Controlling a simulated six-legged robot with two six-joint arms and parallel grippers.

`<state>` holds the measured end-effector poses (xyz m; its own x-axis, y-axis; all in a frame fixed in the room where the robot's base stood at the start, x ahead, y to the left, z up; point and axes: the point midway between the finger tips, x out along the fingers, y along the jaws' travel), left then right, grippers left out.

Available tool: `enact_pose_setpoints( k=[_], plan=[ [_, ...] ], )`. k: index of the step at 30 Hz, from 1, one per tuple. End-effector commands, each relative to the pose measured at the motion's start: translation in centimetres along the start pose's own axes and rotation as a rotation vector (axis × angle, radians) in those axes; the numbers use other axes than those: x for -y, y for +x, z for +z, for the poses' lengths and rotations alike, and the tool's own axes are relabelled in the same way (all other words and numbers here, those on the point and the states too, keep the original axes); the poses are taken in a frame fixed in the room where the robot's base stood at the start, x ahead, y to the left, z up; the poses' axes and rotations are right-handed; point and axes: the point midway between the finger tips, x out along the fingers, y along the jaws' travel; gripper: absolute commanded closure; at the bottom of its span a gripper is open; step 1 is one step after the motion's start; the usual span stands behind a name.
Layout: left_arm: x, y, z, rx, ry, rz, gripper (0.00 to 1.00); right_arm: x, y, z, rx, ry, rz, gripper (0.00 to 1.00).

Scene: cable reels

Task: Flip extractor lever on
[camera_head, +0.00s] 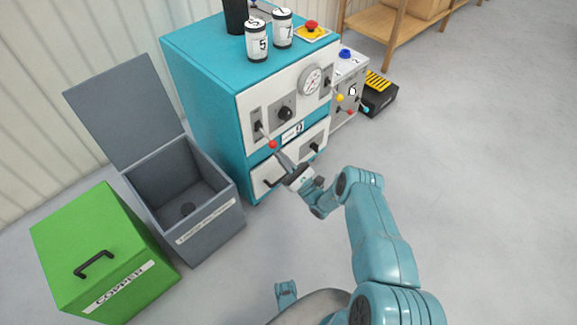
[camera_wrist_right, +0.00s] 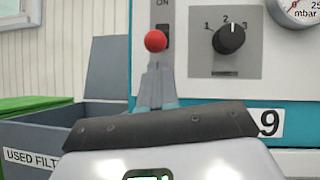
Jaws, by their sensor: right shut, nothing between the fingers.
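The extractor lever (camera_head: 265,134) is on the left of the teal cabinet's white front panel. It has a red ball knob (camera_head: 273,144) and hangs downward from its grey plate. In the right wrist view the red knob (camera_wrist_right: 155,41) is just beyond my fingertips, below the ON label (camera_wrist_right: 163,4). My right gripper (camera_head: 281,157) is shut and empty, its tips close under the knob. I cannot tell whether they touch it. My left gripper is not in view.
A rotary dial (camera_head: 285,114) and a pressure gauge (camera_head: 311,80) sit right of the lever. Two numbered canisters (camera_head: 257,42) stand on the cabinet. An open grey bin (camera_head: 208,232) and a green copper box (camera_head: 95,245) stand to the left. Floor at right is clear.

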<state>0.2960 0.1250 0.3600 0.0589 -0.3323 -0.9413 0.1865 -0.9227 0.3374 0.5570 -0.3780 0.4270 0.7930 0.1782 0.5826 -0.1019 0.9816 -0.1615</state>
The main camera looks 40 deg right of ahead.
Motion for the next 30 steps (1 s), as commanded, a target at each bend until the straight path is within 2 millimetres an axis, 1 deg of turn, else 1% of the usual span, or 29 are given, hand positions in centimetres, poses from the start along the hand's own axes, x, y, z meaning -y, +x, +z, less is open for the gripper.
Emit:
enact_pose_setpoints(
  k=[1,4,16,19,23,30],
  plan=[
    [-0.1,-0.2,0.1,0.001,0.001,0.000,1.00,0.0,0.4,0.4,0.000,0.002,0.000,1.00],
    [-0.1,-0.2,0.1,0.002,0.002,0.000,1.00,0.0,0.7,0.7,0.000,0.001,0.000,1.00],
    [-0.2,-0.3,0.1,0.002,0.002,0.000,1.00,0.0,0.8,0.9,-0.003,0.000,0.000,1.00],
    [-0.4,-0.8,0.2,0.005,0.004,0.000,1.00,0.1,0.9,1.2,-0.022,0.002,0.002,1.00],
    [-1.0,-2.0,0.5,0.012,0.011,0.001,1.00,0.2,1.0,1.7,-0.081,0.010,0.007,1.00],
    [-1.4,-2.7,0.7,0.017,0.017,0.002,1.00,0.1,0.9,1.9,-0.145,0.017,0.018,1.00]
  ],
)
